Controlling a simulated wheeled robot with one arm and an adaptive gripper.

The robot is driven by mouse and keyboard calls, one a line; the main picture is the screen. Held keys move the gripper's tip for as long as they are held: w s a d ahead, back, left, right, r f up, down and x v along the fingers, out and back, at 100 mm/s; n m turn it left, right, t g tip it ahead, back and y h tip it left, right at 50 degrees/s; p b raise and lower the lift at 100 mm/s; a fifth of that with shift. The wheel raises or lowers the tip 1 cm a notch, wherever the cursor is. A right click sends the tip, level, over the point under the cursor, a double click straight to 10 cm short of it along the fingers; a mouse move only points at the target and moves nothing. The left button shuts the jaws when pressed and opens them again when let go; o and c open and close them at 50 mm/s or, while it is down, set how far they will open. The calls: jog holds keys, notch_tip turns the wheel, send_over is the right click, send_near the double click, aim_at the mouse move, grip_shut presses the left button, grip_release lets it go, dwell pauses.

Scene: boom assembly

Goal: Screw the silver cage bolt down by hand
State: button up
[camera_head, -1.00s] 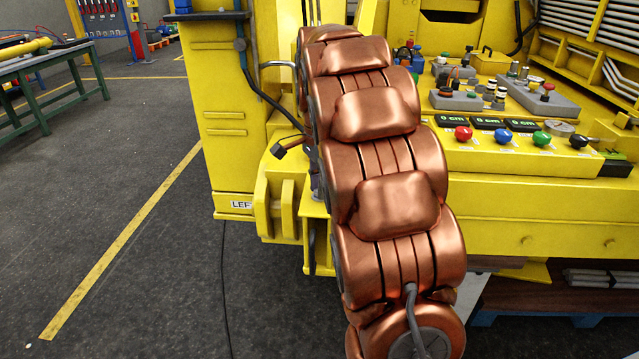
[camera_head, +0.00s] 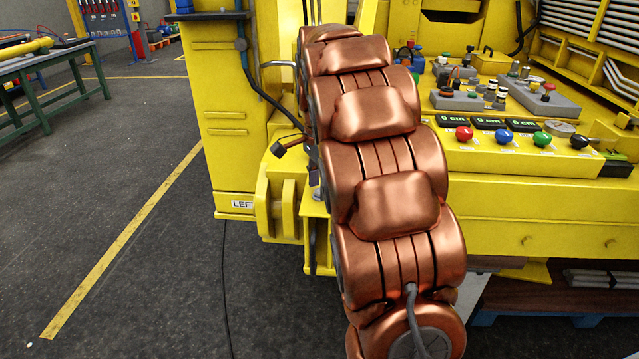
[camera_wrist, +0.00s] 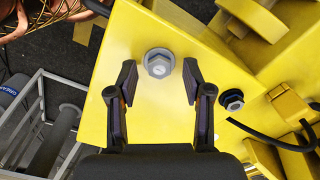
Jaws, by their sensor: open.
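A silver bolt (camera_wrist: 158,64) with a hex head and a washer sits in the yellow plate (camera_wrist: 140,28) in the wrist view. My gripper (camera_wrist: 159,76) is open. Its two dark fingers stand one on each side of the bolt head, with their tips near the head's level in the picture. A gap shows between the bolt and each finger, and nothing is held. How far the tips are above the plate I cannot tell. In the head view my copper-coloured arm hides the bolt and the gripper.
A dark bolt (camera_wrist: 232,100) and a black cable (camera_wrist: 270,138) lie right of the gripper. A grey metal frame (camera_wrist: 48,125) stands at lower left. In the head view, a yellow console (camera_head: 520,150) with coloured knobs is on the right; the floor (camera_head: 120,190) at left is clear.

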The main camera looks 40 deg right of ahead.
notch_tip(320, 180, up, 12)
dwell(1.0)
dwell(0.5)
